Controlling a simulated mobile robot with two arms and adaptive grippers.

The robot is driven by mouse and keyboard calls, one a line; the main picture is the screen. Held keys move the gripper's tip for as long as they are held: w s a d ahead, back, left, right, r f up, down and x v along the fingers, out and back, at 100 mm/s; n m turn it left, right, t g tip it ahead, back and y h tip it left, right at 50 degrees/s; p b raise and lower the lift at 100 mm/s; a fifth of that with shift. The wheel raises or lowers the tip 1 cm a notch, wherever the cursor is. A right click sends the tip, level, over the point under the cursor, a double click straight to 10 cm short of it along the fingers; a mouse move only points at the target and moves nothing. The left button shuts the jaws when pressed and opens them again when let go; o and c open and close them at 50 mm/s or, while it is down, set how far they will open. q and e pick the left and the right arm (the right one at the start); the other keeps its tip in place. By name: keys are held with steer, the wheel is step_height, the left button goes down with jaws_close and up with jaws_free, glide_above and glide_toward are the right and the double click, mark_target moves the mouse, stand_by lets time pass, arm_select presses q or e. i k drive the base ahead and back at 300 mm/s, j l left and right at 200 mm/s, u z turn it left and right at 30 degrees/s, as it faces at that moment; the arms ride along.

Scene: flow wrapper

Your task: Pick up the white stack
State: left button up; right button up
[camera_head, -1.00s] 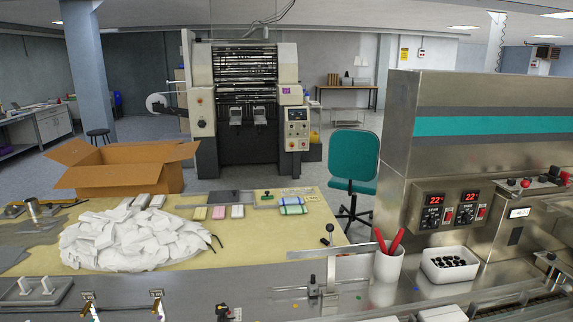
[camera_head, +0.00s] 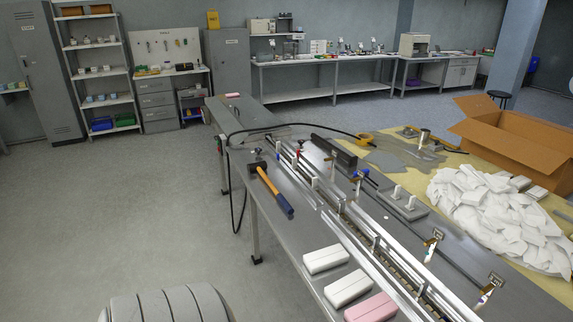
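Two white stacks lie side by side near the front edge of the metal table. One white stack (camera_head: 325,259) is farther back. The other white stack (camera_head: 348,288) is nearer, next to a pink stack (camera_head: 371,308) at the bottom of the view. More white blocks (camera_head: 520,183) lie beside the cardboard box at the right, partly behind a pile of white pieces. Neither of my grippers is in view.
A hammer (camera_head: 273,192) lies on the metal table (camera_head: 300,232) left of a long rail conveyor (camera_head: 357,222). A white pile (camera_head: 490,215) and an open cardboard box (camera_head: 520,140) are at the right.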

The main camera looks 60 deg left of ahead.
mark_target(327, 259)
steer(key=u, duration=1.55)
